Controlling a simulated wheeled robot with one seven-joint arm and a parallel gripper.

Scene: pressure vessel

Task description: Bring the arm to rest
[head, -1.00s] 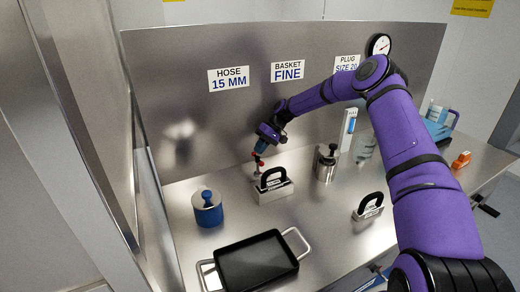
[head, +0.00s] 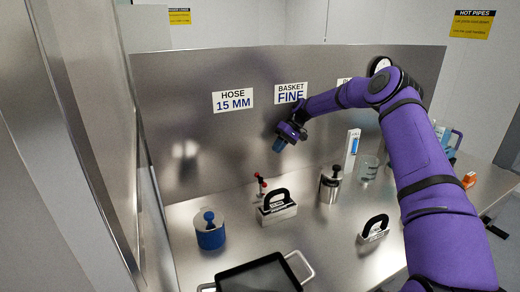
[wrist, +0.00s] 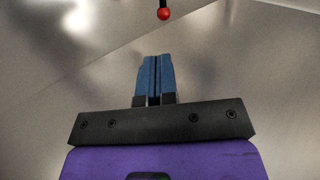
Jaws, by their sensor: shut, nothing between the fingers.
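My purple arm reaches in from the right in the head view. My gripper (head: 279,147) hangs in the air in front of the steel back panel, above the bench. In the wrist view its two blue fingers (wrist: 154,80) are pressed together with nothing between them. A small red-knobbed valve (head: 261,186) stands on the bench below and left of the gripper, apart from it. One red knob (wrist: 163,14) shows beyond the fingertips in the wrist view.
On the bench stand a blue cylinder (head: 210,234), a black-handled block (head: 279,213), a steel canister (head: 330,188), another handled block (head: 374,236) and a glass beaker (head: 368,170). A black tray (head: 226,273) lies in front. The steel panel (head: 200,145) rises behind.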

